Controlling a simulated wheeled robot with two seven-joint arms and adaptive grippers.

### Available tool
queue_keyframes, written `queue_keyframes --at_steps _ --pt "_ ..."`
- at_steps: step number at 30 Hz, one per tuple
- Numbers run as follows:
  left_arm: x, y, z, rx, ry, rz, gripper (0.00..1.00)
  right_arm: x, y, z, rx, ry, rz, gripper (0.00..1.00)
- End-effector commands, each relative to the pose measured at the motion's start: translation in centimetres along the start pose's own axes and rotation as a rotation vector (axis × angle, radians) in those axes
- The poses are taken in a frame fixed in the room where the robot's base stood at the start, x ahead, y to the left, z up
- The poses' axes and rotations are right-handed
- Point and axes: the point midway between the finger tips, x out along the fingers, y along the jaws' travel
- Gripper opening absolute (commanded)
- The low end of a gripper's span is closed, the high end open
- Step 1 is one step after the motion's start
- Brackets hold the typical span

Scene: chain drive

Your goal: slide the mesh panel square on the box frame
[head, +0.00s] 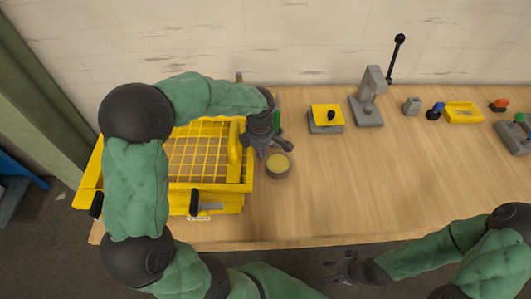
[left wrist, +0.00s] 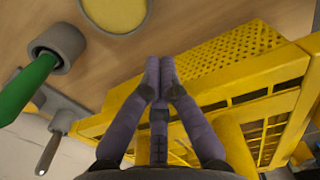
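The yellow box frame (head: 226,201) stands on the left of the table, partly hidden behind my left arm. The yellow mesh panel (head: 195,158) lies over its top; my arm hides its left part, so I cannot tell whether it sits square. My left gripper (head: 262,152) is just right of the panel's right edge. In the left wrist view its fingertips (left wrist: 159,68) are together with nothing visible between them, beside yellow perforated metal (left wrist: 225,58). My right gripper (head: 338,270) is empty in front of the table edge, its fingers apart.
A round cup with yellow contents (head: 279,165) stands close to my left gripper, with a green-handled tool (head: 277,122) behind it. A yellow-topped block (head: 326,117) and a grey lever press (head: 370,95) stand further back. The table's right front is clear.

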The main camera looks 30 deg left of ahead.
Motion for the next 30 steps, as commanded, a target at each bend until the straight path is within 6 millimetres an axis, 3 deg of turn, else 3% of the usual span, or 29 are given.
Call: queue_keyframes --at_steps 10,19,30 --pt "0.0 0.0 -0.4 -0.002 0.0 0.0 0.0 0.0 0.0 0.0 0.0 0.0 0.0 0.4" --pt "0.0 0.0 -4.1 -0.002 0.001 -0.001 0.0 0.0 0.0 0.0 0.0 0.0 0.0 0.4" --pt "0.0 0.1 -4.0 0.0 0.001 0.0 0.0 0.0 0.0 0.0 0.0 0.0 0.0 0.4"
